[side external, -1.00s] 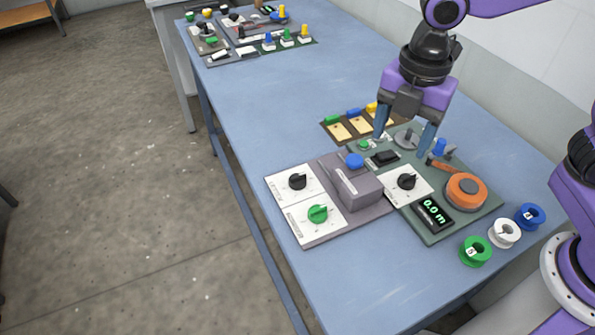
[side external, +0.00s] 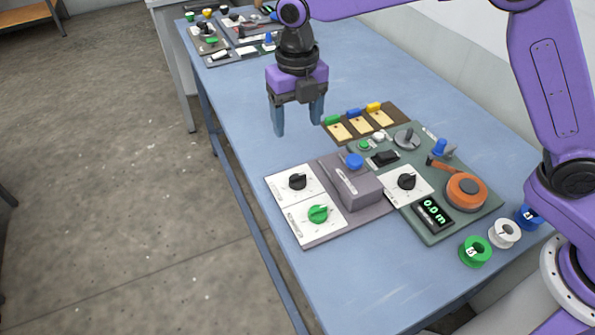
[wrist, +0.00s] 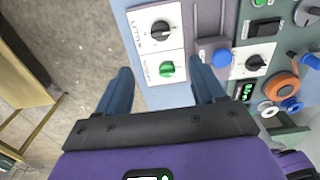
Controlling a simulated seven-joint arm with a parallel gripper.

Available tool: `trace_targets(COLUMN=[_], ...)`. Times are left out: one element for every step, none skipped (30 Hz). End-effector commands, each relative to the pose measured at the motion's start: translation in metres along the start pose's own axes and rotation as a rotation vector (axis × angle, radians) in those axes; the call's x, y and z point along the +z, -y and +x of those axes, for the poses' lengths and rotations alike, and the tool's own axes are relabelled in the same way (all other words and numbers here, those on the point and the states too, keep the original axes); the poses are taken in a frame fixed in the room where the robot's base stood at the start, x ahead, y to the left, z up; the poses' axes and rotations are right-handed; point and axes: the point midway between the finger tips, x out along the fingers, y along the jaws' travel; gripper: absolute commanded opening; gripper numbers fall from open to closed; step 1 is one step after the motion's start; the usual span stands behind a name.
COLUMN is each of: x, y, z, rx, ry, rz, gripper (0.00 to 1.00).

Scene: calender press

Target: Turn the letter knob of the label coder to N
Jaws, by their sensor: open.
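The label coder (side external: 335,220) is a grey plate with two white dial panels and a raised grey block with a blue button. Its black knob (side external: 297,181) is on the far panel and its green knob (side external: 317,213) on the near one. In the wrist view the lettering beside the black knob (wrist: 160,29) looks like "LETTER"; the green knob (wrist: 167,69) is beside it. The dial marks are too small to read, so the knob's setting is unclear. My gripper (side external: 297,125) is open and empty, above the table behind the coder, apart from both knobs.
A green panel (side external: 470,222) right of the coder carries a black knob, an orange reel and a 0.0 m display. Colored spools (side external: 475,252) stand at the right front. A board with tags (side external: 340,130) lies behind.

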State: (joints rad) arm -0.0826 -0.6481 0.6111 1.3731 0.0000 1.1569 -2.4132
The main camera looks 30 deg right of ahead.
Motion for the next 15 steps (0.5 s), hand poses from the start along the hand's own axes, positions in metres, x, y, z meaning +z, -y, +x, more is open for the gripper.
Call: trace_targets(x=[-0.001,-0.001,-0.001,-0.001,-0.001,-0.001,-0.001,-0.001,-0.001,-0.001,-0.001,-0.001,-0.001,-0.001,-0.001], y=[0.001,0.001,0.001,0.001,0.001,0.001,0.001,0.001,0.001,0.001,0.001,0.001,0.001,0.001,0.001], z=[0.01,0.015,0.023,0.029,0.035,0.042,0.048,0.053,0.061,0.066,0.072,0.08,0.085,0.091,0.098], rx=[-0.004,-0.003,-0.004,-0.004,-0.004,-0.004,-0.003,-0.004,-0.003,-0.003,-0.003,-0.003,-0.003,-0.004,-0.003], ry=[-0.004,-0.004,-0.005,-0.004,-0.005,-0.004,-0.004,-0.005,-0.003,-0.004,-0.004,-0.004,-0.004,-0.004,-0.003], rz=[0.0,0.001,0.001,0.001,0.001,0.001,0.001,0.002,0.002,0.002,0.002,0.002,0.001,0.001,0.002], gripper=[0.69,0.69,0.69,0.69,0.69,0.69,0.69,0.69,0.69,0.69,0.69,0.69,0.69,0.69,0.69])
